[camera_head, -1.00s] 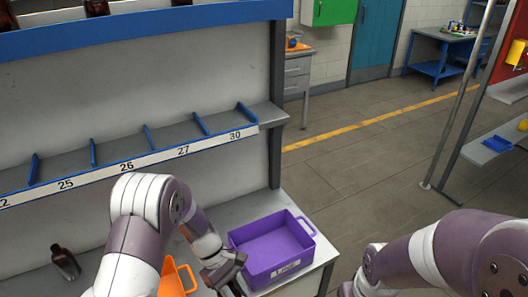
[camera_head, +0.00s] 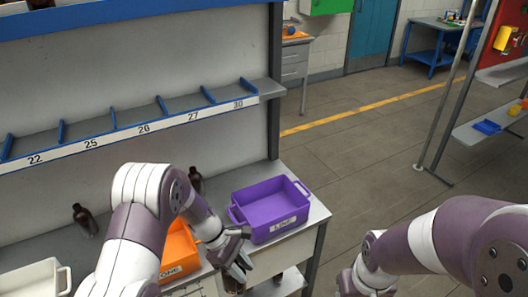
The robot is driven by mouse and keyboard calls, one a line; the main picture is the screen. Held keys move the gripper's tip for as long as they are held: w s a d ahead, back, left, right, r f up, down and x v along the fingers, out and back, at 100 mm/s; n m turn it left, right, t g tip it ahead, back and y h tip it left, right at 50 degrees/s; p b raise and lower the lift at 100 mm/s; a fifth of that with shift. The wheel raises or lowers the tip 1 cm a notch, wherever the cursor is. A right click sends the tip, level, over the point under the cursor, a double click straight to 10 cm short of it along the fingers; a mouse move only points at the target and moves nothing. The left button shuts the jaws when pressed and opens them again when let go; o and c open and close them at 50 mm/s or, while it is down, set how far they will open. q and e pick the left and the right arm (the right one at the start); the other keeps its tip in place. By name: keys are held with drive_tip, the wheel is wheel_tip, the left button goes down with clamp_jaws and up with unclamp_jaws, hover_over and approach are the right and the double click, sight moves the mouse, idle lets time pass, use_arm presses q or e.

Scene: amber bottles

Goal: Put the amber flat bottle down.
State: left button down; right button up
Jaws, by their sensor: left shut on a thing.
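My left gripper (camera_head: 238,262) is in front of the purple crate, near the front edge of the bench (camera_head: 275,258). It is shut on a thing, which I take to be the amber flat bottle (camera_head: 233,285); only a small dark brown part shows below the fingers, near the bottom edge. Its shape and whether it touches anything cannot be told. My right arm comes in at the lower right, and its gripper is out of view.
The purple crate (camera_head: 237,217) stands right of the orange bin (camera_head: 166,272). A white bin (camera_head: 38,268) is at lower left. Dark bottles stand on the bench at left (camera_head: 84,222) and behind my left arm (camera_head: 196,182). The numbered shelf (camera_head: 130,141) looks empty.

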use_arm(q)
drive_tip(key=w+a+n+t+y, duration=0.45)
drive_tip(key=w+n, duration=0.25)
drive_tip(key=n, duration=0.6)
drive_tip(key=w+a+n+t+y, duration=0.4)
drive_tip(key=w+a+n, duration=0.15)
drive_tip(key=n, duration=0.75)
drive_tip(key=s+a+n+g+y, duration=0.2)
drive_tip(key=s+n+g, duration=0.8)
drive_tip(key=s+n, duration=0.6)
drive_tip(key=a+n, duration=0.1)
drive_tip(key=n, duration=0.4)
drive_tip(key=shift+r+y, duration=0.3)
drive_tip(key=shift+y, duration=0.05)
drive_tip(key=shift+a, duration=0.1)
